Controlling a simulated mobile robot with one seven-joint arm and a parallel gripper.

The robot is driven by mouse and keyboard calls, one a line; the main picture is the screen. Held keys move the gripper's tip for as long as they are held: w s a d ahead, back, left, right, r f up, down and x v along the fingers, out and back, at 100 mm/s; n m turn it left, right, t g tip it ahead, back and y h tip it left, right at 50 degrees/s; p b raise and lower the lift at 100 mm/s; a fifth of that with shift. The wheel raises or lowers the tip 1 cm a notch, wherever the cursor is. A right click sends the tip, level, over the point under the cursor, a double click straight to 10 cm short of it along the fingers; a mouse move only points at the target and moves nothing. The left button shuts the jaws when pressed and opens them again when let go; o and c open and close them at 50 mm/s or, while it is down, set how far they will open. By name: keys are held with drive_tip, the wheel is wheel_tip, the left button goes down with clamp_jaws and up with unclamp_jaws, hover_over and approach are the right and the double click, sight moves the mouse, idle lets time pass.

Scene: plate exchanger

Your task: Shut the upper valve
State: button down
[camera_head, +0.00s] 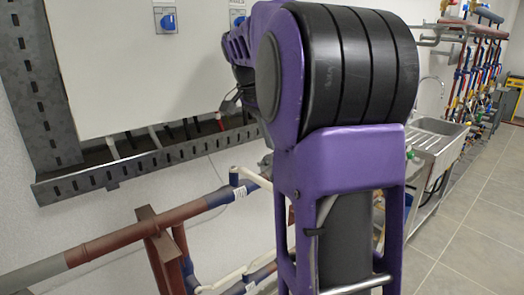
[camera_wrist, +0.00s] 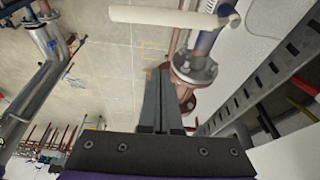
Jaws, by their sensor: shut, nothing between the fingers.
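In the wrist view, my gripper (camera_wrist: 163,76) is shut and empty, its grey fingers reaching up the middle of the picture. A cream-white bar (camera_wrist: 172,16), perhaps a valve lever or a pipe, crosses beyond the fingertips, apart from them. A grey bolted flange (camera_wrist: 194,67) on a pipe lies just right of the fingertips. In the head view, a cream bent piece (camera_head: 243,177) sits at the end of the brown and blue pipe (camera_head: 150,221). I cannot tell for sure which part is the upper valve. My purple arm hides much of the middle, and my gripper is not clearly visible there.
A white panel (camera_head: 120,65) with blue switches hangs over a slotted grey tray (camera_head: 150,160). A brown post (camera_head: 160,250) stands under the pipe. A metal sink (camera_head: 435,135) and more piping stand at the right. The tiled floor (camera_head: 460,235) at right is clear.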

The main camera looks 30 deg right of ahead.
sight(262, 177)
drive_tip(key=s+x, duration=0.1)
drive_tip(key=x, duration=0.8)
drive_tip(key=a, duration=0.4)
drive_tip(key=shift+w+r, duration=0.1)
drive_tip(key=shift+a+m+b, duration=0.3)
drive_tip(key=shift+a+m, duration=0.1)
drive_tip(key=shift+a, duration=0.45)
drive_tip(key=w+v, duration=0.1)
drive_tip(key=v, duration=1.6)
drive_tip(key=shift+s+d+r+p, duration=0.25)
drive_tip(key=shift+s+d+p, duration=0.05)
drive_tip(key=shift+s+p, duration=0.1)
